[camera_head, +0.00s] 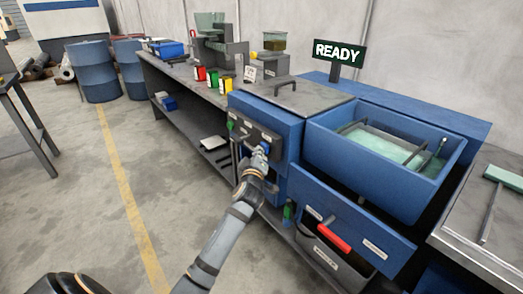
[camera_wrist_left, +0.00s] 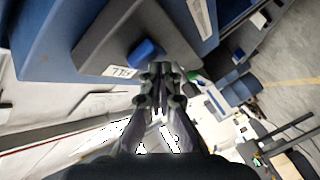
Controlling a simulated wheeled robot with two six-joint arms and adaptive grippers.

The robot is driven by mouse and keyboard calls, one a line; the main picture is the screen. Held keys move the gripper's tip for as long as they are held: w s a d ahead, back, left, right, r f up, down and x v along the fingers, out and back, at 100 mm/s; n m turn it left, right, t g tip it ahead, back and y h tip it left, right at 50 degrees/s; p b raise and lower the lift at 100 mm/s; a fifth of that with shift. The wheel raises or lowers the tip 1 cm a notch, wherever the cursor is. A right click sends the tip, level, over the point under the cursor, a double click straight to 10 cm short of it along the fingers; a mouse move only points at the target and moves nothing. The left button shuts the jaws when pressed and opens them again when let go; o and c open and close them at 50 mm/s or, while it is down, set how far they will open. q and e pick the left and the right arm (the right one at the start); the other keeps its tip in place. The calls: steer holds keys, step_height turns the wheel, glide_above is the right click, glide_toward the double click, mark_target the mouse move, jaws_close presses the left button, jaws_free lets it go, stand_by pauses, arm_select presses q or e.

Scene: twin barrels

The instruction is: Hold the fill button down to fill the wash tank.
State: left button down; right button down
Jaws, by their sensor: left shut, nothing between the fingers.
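The blue wash tank (camera_head: 345,150) holds pale green liquid (camera_head: 395,145) at the right of the head view. A dark control panel (camera_head: 240,127) is on the front of the blue cabinet. My left gripper (camera_head: 260,157) is at the panel's right end. In the left wrist view, the shut, empty left gripper (camera_wrist_left: 160,70) appears close to a blue button (camera_wrist_left: 147,51). A small label (camera_wrist_left: 119,71) is beside that button, too small to read surely. I cannot tell whether the fingertips touch it. My right gripper is not in view.
A sign (camera_head: 338,53) above the tank reads READY. A red-handled drawer (camera_head: 350,240) juts out below. A workbench (camera_head: 180,75) with coloured cans runs to the left. Blue barrels (camera_head: 92,75) stand farther back.

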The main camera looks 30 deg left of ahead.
arm_select(q)
steer(key=shift+s, duration=0.1)
stand_by(0.7)
steer(key=shift+s+a, duration=0.3)
steer(key=shift+s, duration=0.45)
steer(key=s, duration=0.1)
steer(key=s+a, duration=0.1)
steer(key=s, duration=0.1)
steer(key=s+a, duration=0.1)
steer(key=shift+s, duration=0.35)
